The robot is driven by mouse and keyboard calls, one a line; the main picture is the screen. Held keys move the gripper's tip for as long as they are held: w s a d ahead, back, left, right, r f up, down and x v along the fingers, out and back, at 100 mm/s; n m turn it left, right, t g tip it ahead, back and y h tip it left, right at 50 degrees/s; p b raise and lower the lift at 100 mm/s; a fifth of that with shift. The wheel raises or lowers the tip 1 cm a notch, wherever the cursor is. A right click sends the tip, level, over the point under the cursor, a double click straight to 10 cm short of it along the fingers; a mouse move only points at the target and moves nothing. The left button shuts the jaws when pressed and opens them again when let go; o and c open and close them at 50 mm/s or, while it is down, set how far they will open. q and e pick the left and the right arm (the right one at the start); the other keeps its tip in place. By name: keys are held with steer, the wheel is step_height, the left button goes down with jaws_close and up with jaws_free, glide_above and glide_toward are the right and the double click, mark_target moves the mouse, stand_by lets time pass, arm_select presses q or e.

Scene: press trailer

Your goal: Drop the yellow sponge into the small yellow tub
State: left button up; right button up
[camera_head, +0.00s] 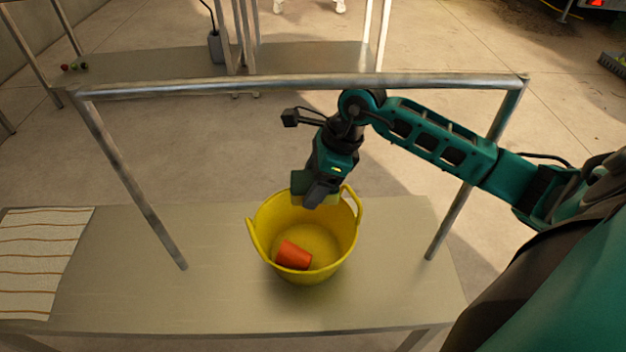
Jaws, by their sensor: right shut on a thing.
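The small yellow tub (345,245) stands upright on the bench, with a handle at each side. An orange-red cup-like object (294,254) lies tilted inside it at the bottom. My right gripper (318,194) points down over the tub's far rim and is shut on the yellow sponge (299,183). The sponge looks dull olive-yellow and is partly hidden behind the fingers. It appears at or just above rim height; the exact gap cannot be told. My left gripper is not in view.
The bench (150,290) is bare around the tub. A striped cloth (42,255) lies at its left end. A second bench (150,64) with small items stands farther back.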

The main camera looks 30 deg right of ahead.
step_height(320, 180, down, 4)
steer(key=b, duration=0.2)
steer(key=shift+f+b, duration=0.15)
steer(key=shift+b, duration=0.15)
steer(key=shift+f+b, duration=0.3)
steer(key=shift+f, duration=0.3)
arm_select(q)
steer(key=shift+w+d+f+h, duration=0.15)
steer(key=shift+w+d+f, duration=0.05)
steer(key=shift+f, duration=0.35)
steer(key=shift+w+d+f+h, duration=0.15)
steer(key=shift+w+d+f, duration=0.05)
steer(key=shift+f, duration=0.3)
arm_select(e)
steer(key=o, duration=1.1)
steer(key=v, duration=0.6)
steer(key=shift+s+d+r, duration=0.1)
steer(key=shift+r, duration=0.3)
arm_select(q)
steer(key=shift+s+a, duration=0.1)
arm_select(e)
steer(key=shift+s+d+r, duration=0.1)
steer(key=shift+r, duration=0.25)
